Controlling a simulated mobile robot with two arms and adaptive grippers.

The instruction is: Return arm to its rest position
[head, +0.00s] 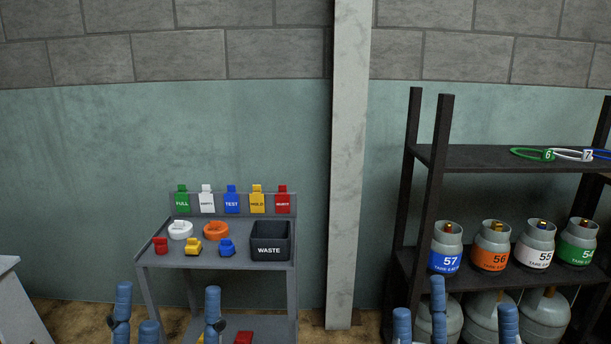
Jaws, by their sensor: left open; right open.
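My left gripper (167,314) shows at the bottom left of the head view, with blue fingers pointing up. Its fingers are spread apart and hold nothing. It appears in front of the lower part of the grey cart. My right gripper (455,314) shows at the bottom right, also with blue fingers spread apart and empty. It appears in front of the lower shelf of the dark rack. Both arms behind the fingers are below the picture edge and hidden.
The grey cart (160,258) carries a black waste bin (270,253), tape rolls, small coloured items and hanging tags. The dark rack (470,158) holds several gas cylinders and coloured rings. A concrete post (349,170) stands between them. A pale surface (15,305) edges in at left.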

